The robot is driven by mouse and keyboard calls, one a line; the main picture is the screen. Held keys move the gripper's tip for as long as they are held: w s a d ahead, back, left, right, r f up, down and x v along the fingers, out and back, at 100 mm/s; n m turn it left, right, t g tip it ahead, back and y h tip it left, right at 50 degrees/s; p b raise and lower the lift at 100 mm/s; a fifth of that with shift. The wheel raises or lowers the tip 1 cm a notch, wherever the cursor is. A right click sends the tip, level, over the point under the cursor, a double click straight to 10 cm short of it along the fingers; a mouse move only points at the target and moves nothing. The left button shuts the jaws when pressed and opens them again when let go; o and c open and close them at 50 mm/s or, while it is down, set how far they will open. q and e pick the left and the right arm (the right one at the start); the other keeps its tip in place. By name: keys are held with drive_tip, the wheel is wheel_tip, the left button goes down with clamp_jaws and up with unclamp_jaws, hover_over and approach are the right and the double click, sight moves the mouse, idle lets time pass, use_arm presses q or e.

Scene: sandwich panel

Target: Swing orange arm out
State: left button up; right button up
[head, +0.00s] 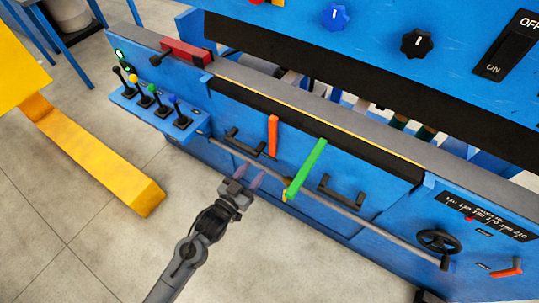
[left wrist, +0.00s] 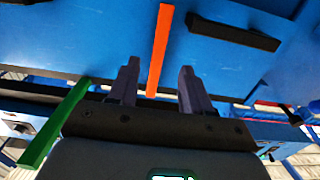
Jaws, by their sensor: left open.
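The orange arm (head: 272,136) is a thin flat bar that hangs nearly upright on the blue front panel, to the left of the green arm (head: 306,168). My left gripper (head: 249,175) is open and empty, low in front of the panel, below and left of the orange arm. In the left wrist view the orange arm (left wrist: 160,40) stands upright ahead, its lower end showing in the gap between the two open fingers (left wrist: 159,72). I see no contact. The green arm (left wrist: 55,125) slants at the left there. My right gripper is not in view.
Dark handles (head: 244,143) and (head: 340,192) flank the two arms. A grey rail (head: 350,215) runs along the panel below. Levers (head: 150,100) stand at the left; a black handwheel (head: 438,241) and another orange handle (head: 507,268) are at the right. A yellow beam (head: 95,155) lies left.

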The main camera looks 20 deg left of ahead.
sight(271, 147)
use_arm(q)
drive_tip(key=w+b, duration=0.1)
drive_tip(key=w, duration=0.2)
drive_tip(key=w+d+b, duration=0.1)
drive_tip(key=w, duration=0.2)
drive_tip(key=w+b, duration=0.2)
drive_tip(key=w, duration=0.1)
drive_tip(key=shift+d+f, duration=0.15)
drive_tip(key=shift+d, duration=0.2)
drive_tip(key=shift+w+d+b, duration=0.15)
drive_tip(key=shift+w+b, duration=0.15)
drive_tip(key=shift+w, duration=0.45)
clamp_jaws()
